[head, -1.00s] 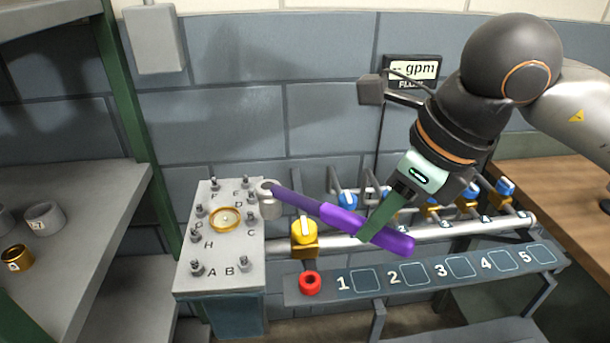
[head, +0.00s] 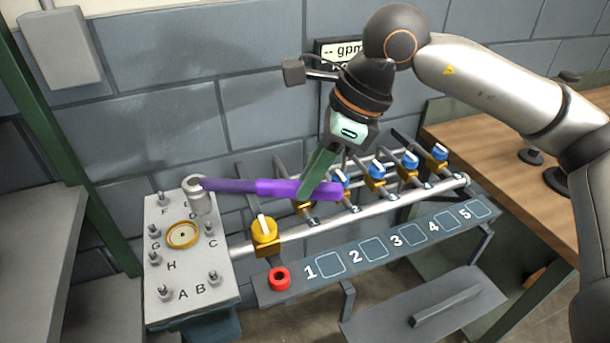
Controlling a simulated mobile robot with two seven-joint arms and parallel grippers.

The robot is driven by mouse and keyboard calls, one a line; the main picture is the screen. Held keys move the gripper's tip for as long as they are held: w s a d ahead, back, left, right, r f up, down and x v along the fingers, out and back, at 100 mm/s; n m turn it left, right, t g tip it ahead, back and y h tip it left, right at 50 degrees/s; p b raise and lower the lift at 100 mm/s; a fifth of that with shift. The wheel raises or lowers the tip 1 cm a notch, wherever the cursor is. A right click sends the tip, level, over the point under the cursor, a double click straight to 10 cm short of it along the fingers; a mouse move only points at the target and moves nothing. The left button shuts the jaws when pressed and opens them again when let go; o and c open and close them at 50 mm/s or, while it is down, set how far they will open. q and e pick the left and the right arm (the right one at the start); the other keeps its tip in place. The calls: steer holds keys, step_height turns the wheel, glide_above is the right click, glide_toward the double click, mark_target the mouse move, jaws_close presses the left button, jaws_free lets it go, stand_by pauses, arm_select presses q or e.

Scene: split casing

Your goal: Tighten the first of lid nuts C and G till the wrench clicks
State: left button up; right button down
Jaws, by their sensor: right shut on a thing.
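The torque wrench has a purple handle (head: 290,189) and a grey socket head (head: 197,195). My right gripper (head: 309,194) is shut on the handle, with its green fingers around it. The casing lid (head: 190,310) is a grey plate at left with lettered nuts along its edges. The nut by label G (head: 154,231) is visible on the left edge, uncovered. My left gripper is not in view.
A red ring (head: 279,279) sits on the numbered panel (head: 375,250). A wooden bench (head: 500,140) stands at right.

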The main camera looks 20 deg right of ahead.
arm_select(q)
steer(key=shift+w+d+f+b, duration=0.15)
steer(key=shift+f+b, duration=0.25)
steer(key=shift+b, duration=0.55)
arm_select(e)
steer(key=shift+w+d+f+n+g, duration=0.3)
steer(key=shift+w+f+n, duration=0.3)
steer(key=shift+w+f, duration=0.25)
steer(key=shift+w+d+f+n+g, duration=0.25)
steer(key=shift+w+f+n, duration=0.35)
steer(key=shift+w+f, duration=0.15)
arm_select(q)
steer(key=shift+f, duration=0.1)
arm_select(e)
steer(key=shift+y, duration=0.3)
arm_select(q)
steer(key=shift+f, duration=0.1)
arm_select(e)
steer(key=shift+d+r, duration=0.1)
arm_select(q)
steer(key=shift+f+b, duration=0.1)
steer(key=shift+b, duration=0.25)
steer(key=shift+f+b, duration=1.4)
arm_select(e)
steer(key=shift+f, duration=1.7)
